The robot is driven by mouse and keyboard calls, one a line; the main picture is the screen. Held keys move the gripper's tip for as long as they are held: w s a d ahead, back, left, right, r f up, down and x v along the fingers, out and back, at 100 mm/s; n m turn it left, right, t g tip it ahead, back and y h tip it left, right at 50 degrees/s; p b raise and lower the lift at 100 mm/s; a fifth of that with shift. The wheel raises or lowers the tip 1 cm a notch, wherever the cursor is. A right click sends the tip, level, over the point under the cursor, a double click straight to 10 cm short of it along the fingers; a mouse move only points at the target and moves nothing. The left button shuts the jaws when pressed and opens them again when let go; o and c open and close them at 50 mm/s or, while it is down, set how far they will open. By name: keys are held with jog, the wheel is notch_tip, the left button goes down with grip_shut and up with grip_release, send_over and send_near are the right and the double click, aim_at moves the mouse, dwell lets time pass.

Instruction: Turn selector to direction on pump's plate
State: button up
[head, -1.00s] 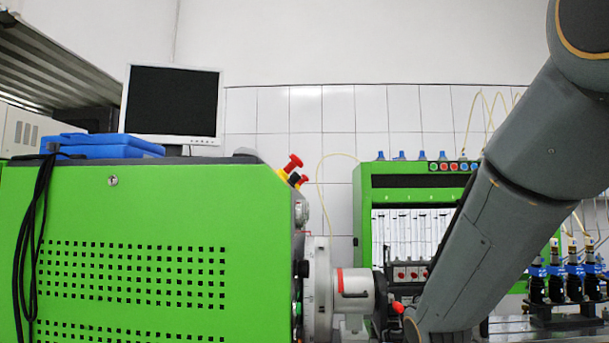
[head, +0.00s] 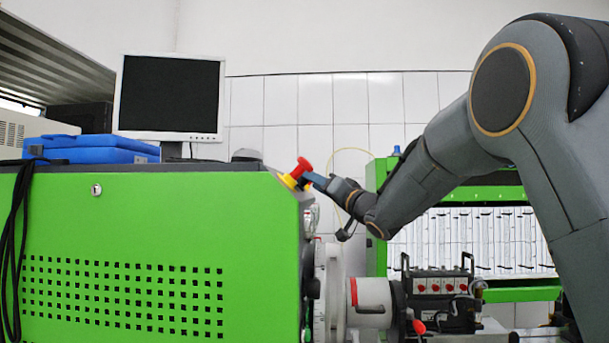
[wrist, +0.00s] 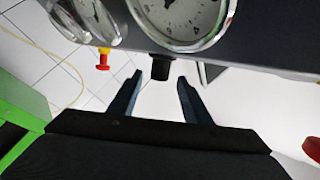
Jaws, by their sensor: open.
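A short black knob (wrist: 160,68), which may be the selector, sticks out below a round gauge in the wrist view. My gripper (wrist: 160,78) is open, its two fingers apart, with the knob at the gap between the fingertips. I cannot tell whether the fingers touch it. In the head view my gripper (head: 318,181) is at the upper right end of the green test bench (head: 190,225), close to the red mushroom button (head: 304,168). The knob and its markings are not visible in the head view.
A white cylindrical coupling (head: 370,303) and a black pump block (head: 440,295) stand below my arm.

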jog(key=shift+p+x, duration=0.65)
jog(key=shift+x, duration=1.6)
jog(key=c, duration=1)
